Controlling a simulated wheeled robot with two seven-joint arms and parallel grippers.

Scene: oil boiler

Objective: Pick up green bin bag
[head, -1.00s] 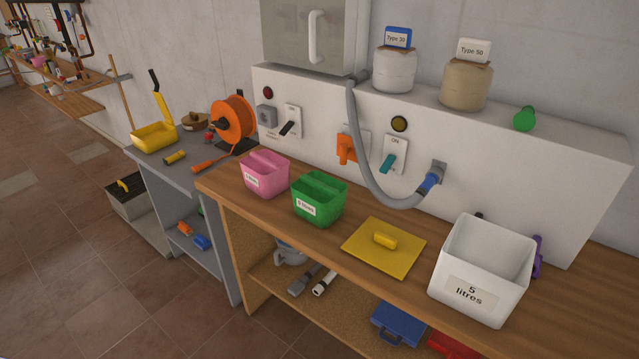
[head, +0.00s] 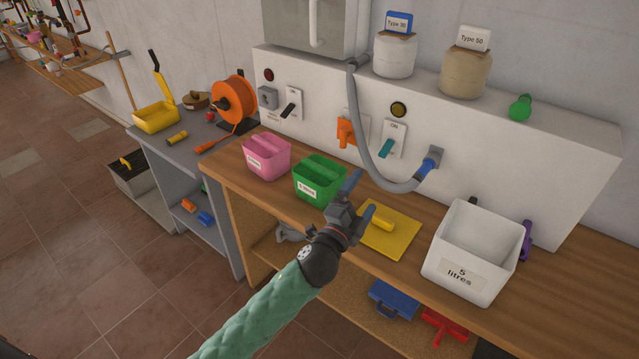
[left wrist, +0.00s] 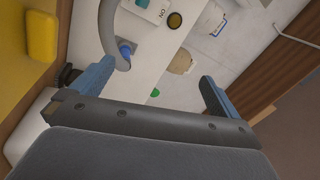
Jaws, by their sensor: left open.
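I cannot make out a plain green bin bag. One green thing is a small rounded object (head: 520,107) on top of the white wall box, at the right; its green tip also shows in the left wrist view (left wrist: 155,93). The other is a green tub (head: 320,180) with a white label, on the wooden bench. My left gripper (head: 362,196) is open and empty, over the bench between the green tub and the yellow lid (head: 398,240). In the left wrist view its blue fingers are wide apart. My right gripper is not in view.
A pink tub (head: 267,158) stands left of the green tub. A white 5 litres bin (head: 468,262) stands at the right. A grey hose (head: 364,130) hangs in front of the wall box (head: 560,150). Type 30 (head: 395,58) and Type 50 (head: 465,75) jars stand on the box.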

